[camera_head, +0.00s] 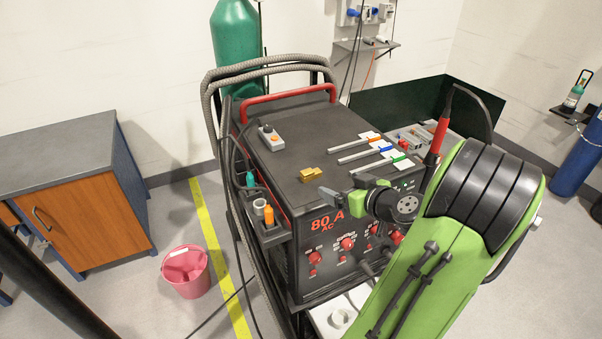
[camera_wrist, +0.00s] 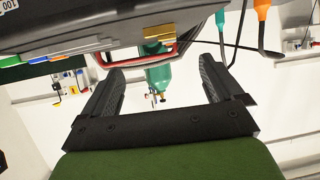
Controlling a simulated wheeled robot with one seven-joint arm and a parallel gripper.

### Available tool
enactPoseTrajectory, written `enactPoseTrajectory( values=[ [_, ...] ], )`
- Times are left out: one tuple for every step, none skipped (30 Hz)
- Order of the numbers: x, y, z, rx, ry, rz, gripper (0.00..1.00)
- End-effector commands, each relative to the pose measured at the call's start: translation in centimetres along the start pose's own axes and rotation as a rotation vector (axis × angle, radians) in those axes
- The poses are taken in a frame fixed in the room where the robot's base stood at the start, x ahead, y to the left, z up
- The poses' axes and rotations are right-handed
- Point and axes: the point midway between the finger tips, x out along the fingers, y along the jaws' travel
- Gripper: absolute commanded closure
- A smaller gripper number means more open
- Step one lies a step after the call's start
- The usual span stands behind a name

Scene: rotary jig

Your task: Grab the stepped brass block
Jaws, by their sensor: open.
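The stepped brass block (camera_head: 312,174) lies on the dark top of the welding machine (camera_head: 285,140), near its front edge. It also shows in the wrist view as a gold piece (camera_wrist: 158,33) at the top middle, beyond the fingertips. My gripper (camera_head: 334,190) is beside the block, to its lower right in the head view, near the machine's front edge. In the wrist view my gripper (camera_wrist: 160,68) has its two black fingers spread wide, with nothing between them. The block is apart from both fingers.
A grey control box (camera_head: 270,137) sits on the top's left side. Several rods with coloured ends (camera_head: 368,152) lie to the right. A red handle (camera_head: 290,92) runs along the back. A side holder (camera_head: 264,215) carries orange and teal items. The top around the block is clear.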

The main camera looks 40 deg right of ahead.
Motion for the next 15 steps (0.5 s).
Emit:
enactPoseTrajectory(
  values=[
    [1.4, -0.2, -0.1, -0.001, -0.001, -0.008, 0.06],
    [2.1, -0.2, -0.1, -0.001, 0.0, -0.009, 0.06],
    [3.2, -0.2, 0.0, 0.0, -0.002, -0.009, 0.06],
    [3.9, -0.2, -0.1, -0.001, -0.001, -0.008, 0.06],
    [4.6, -0.2, -0.1, -0.001, -0.001, -0.008, 0.06],
    [5.4, -0.2, -0.1, 0.0, -0.002, -0.007, 0.06],
    [6.0, -0.2, 0.0, 0.0, -0.002, -0.006, 0.06],
    [6.4, -0.2, 0.0, 0.0, -0.002, -0.006, 0.06],
    [6.9, -0.1, 0.0, -0.001, -0.003, -0.005, 0.06],
    [7.1, -0.1, 0.0, 0.0, -0.002, -0.004, 0.06],
    [7.4, -0.1, 0.0, 0.001, -0.002, -0.004, 0.06],
    [7.9, -0.1, 0.0, 0.001, -0.003, -0.004, 0.06],
    [8.5, -0.2, 0.0, 0.001, -0.003, -0.006, 0.06],
    [9.1, -0.3, -0.1, 0.001, -0.002, -0.007, 0.06],
    [9.9, -0.2, 0.0, 0.001, -0.003, -0.007, 0.06]
  ],
)
